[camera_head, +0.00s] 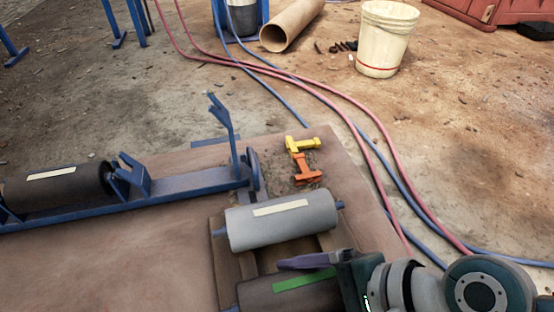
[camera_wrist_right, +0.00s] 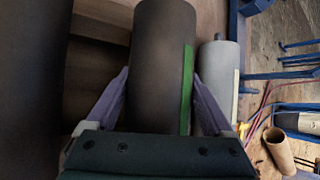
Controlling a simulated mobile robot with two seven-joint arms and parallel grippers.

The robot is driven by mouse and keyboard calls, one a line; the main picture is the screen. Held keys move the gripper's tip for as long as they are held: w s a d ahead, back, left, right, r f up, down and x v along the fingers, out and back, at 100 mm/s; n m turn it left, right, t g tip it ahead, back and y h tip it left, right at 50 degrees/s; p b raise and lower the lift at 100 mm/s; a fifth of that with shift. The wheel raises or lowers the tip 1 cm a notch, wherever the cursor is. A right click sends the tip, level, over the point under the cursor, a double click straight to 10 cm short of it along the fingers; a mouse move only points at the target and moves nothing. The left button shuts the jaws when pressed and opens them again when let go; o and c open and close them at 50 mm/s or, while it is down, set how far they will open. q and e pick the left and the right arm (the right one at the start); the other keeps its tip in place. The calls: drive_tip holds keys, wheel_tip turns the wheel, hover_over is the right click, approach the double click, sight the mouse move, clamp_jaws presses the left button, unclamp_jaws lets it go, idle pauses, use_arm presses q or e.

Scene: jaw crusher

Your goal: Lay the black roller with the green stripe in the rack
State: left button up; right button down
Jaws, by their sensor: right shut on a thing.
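The black roller with the green stripe (camera_head: 290,293) is at the bottom of the head view, partly cut off by the frame edge. My right gripper (camera_head: 312,268) is shut on it, with one purple finger showing along its far side. In the right wrist view the roller (camera_wrist_right: 160,65) lies between both fingers of the gripper (camera_wrist_right: 160,85), its green stripe near the right finger. I cannot tell whether it is lifted off the wooden pallet (camera_head: 233,262). The blue rack (camera_head: 190,190) is at the left, with a black, cream-striped roller (camera_head: 60,187) at its left part. My left gripper is not in view.
A grey, cream-striped roller (camera_head: 285,225) lies on the pallet just beyond the held roller. Yellow (camera_head: 302,144) and orange (camera_head: 305,172) T-shaped pieces lie near the rack's right end. A blue upright (camera_head: 228,135) rises from the rack. Hoses and a bucket (camera_head: 385,42) are farther off.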

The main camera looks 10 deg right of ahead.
sight(333, 296)
drive_tip(key=shift+f+b, duration=0.35)
drive_tip(key=shift+f, duration=0.1)
unclamp_jaws()
drive_tip(key=shift+w, duration=0.1)
drive_tip(key=shift+d+f, duration=0.1)
drive_tip(key=shift+f, duration=0.05)
drive_tip(key=p+v, duration=0.6)
drive_tip(key=v, duration=0.3)
drive_tip(key=shift+r, duration=0.25)
drive_tip(key=shift+s+d+r, duration=0.25)
